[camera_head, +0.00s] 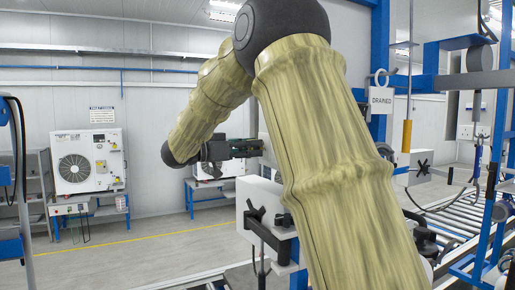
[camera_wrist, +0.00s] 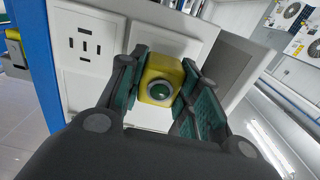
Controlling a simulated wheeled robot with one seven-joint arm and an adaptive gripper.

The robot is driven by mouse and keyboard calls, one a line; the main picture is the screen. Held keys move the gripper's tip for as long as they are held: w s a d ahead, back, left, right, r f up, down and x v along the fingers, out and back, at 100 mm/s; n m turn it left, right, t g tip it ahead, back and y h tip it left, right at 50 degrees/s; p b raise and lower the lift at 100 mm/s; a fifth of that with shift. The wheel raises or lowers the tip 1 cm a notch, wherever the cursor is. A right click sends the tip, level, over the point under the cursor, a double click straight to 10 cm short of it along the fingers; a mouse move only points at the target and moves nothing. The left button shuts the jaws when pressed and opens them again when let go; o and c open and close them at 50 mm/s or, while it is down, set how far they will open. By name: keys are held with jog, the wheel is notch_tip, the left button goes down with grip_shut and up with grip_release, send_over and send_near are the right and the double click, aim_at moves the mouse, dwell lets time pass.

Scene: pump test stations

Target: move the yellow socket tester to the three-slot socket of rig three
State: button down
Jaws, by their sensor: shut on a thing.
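The yellow socket tester (camera_wrist: 161,71), a small block with a round green button in a grey ring, is between the green-padded fingers of my gripper (camera_wrist: 163,82) in the wrist view. My gripper is shut on it. The tester is in front of a white socket plate (camera_wrist: 158,40); whether it is plugged in or just held before the plate cannot be told. To its left is another white plate (camera_wrist: 86,62) with several dark slots, uncovered. In the head view my gripper (camera_head: 247,148) is beyond my arm, and the tester cannot be made out.
A blue post (camera_wrist: 38,60) borders the plates on the left. In the head view a white box (camera_head: 262,202) with black knobs stands beside my arm. A blue frame with a "DRAINED" tag (camera_head: 381,99) and a roller conveyor (camera_head: 462,214) are at right. Floor at left is clear.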

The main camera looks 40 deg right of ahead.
aim_at(248, 148)
jog(key=shift+w+a, duration=0.1)
jog(key=shift+a, duration=0.25)
jog(key=shift+w+a, duration=0.2)
jog(key=shift+a, duration=0.45)
jog(key=shift+a, duration=0.1)
jog(key=shift+w+a, duration=0.25)
jog(key=shift+a, duration=0.4)
jog(key=shift+a, duration=0.2)
jog(key=shift+w+a, duration=0.15)
jog(key=shift+a, duration=0.15)
